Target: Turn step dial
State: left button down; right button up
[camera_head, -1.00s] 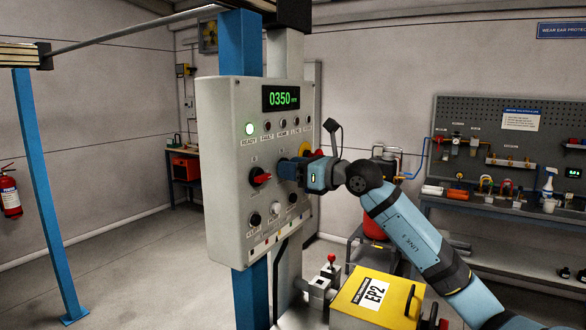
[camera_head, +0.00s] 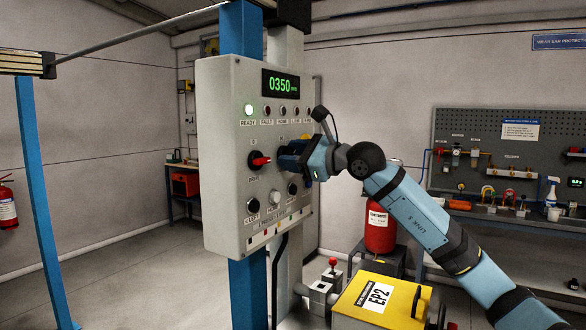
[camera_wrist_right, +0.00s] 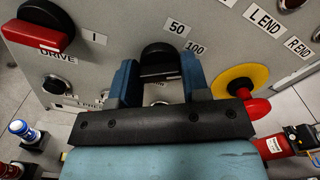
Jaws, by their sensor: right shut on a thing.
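In the head view the right gripper (camera_head: 287,160) reaches the panel from the right and hides the dial. The dial's pointer mark cannot be made out. The green display (camera_head: 283,86) reads 0350. My left gripper is not in view.
The red-handled drive switch (camera_wrist_right: 38,35) sits left of the dial. A red emergency button on a yellow disc (camera_wrist_right: 240,82) is close to the right finger. Lamps line the panel above; buttons sit below. A yellow EP2 box (camera_head: 380,300) stands below my arm.

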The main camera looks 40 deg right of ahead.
jog(key=shift+n+b, duration=0.55)
jog(key=shift+n, duration=0.45)
jog(key=o, duration=0.9)
